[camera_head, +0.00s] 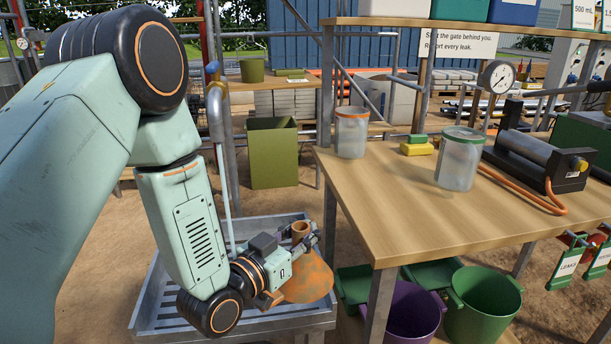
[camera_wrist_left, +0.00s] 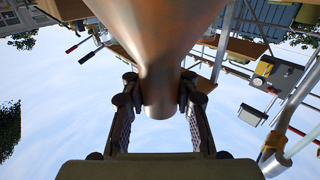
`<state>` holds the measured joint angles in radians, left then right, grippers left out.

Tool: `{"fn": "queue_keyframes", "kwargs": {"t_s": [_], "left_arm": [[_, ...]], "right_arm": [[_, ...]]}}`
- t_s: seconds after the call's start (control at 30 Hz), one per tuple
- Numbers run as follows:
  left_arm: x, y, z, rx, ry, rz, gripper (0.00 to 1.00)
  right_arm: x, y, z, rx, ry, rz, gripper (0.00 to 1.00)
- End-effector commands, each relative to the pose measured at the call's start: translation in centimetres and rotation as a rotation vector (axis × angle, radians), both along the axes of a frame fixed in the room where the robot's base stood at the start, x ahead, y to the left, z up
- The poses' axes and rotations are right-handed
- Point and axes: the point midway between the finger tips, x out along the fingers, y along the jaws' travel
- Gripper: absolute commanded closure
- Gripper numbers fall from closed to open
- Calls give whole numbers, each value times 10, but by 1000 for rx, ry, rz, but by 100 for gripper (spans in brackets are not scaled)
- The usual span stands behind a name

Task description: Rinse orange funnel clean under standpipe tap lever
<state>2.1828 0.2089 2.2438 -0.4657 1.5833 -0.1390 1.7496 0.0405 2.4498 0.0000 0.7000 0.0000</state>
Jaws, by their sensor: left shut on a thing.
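The orange funnel (camera_head: 307,282) is held mouth down, its narrow spout upward, above the metal sink tray (camera_head: 162,322). Its surface looks brownish and dull in places. My left gripper (camera_head: 300,246) is shut on the spout; in the left wrist view the funnel (camera_wrist_left: 158,60) narrows between the two fingers (camera_wrist_left: 160,100). The standpipe (camera_head: 215,115) rises left of the funnel, with a blue lever end (camera_head: 212,68) at its top. A thin pale streak (camera_head: 226,190) runs from its outlet down behind my arm, apart from the funnel. My right gripper is not in view.
A wooden bench (camera_head: 400,205) stands right of the sink, bearing two jars (camera_head: 352,133) (camera_head: 460,160), a sponge (camera_head: 416,148) and a pump with an orange hose (camera_head: 545,150). Purple (camera_head: 412,315) and green (camera_head: 482,305) buckets sit below. An olive bin (camera_head: 272,155) stands behind.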

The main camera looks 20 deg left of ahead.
Motion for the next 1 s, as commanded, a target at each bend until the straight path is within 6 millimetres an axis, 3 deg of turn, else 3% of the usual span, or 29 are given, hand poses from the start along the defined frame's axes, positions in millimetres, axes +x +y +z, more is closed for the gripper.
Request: {"fn": "queue_keyframes", "kwargs": {"t_s": [0.1, 0.2, 0.4, 1.0], "left_arm": [[32, 11, 33, 5, -15, 114, 100], [47, 20, 59, 2, -11, 203, 100], [59, 33, 95, -1, -5, 318, 100], [69, 34, 107, -1, 8, 341, 100]], "right_arm": [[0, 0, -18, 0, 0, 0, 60], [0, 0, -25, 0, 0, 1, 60], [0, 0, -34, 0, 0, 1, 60], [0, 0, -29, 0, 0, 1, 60]]}}
